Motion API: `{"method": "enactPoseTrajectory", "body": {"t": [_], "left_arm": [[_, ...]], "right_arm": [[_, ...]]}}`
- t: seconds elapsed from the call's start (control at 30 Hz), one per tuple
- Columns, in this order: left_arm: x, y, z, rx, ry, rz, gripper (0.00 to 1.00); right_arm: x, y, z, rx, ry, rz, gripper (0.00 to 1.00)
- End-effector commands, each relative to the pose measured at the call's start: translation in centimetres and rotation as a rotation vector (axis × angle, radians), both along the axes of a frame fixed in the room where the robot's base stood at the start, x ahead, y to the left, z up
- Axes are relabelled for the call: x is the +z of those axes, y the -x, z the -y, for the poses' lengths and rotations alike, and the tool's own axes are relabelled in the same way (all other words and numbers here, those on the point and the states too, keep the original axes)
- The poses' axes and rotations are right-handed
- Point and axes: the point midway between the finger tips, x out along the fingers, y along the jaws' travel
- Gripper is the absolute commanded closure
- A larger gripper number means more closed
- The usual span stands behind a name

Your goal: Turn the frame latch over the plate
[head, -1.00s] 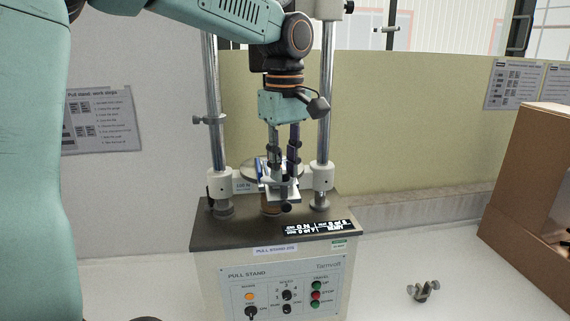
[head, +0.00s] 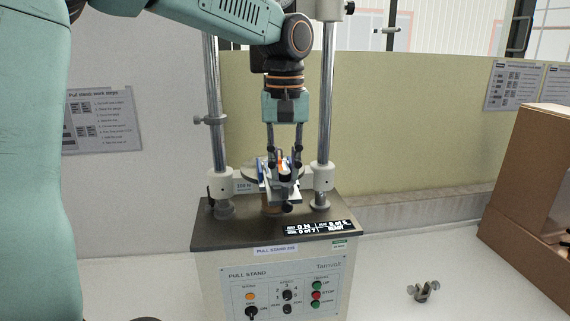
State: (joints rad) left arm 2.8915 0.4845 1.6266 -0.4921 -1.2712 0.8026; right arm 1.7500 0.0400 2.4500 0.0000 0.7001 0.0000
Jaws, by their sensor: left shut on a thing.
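The pull stand (head: 285,270) stands in the middle with two upright metal columns and a dark top. My right gripper does not show.
A small metal clamp (head: 423,291) lies loose on the white bench at the right. A brown open box (head: 535,190) stands at the right edge. The bench between stand and box is otherwise clear.

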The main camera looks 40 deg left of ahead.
Motion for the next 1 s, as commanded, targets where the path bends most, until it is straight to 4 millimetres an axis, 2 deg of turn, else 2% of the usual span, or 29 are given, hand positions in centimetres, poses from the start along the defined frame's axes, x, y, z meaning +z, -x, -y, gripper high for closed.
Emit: {"method": "enactPoseTrajectory", "body": {"t": [0.5,1.0], "left_arm": [[-0.18,0.05,0.03,-0.431,0.002,-0.004,1.00],[-0.19,0.04,0.04,-0.597,0.002,-0.003,1.00]], "right_arm": [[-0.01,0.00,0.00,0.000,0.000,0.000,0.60],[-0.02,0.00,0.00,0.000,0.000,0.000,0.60]]}}
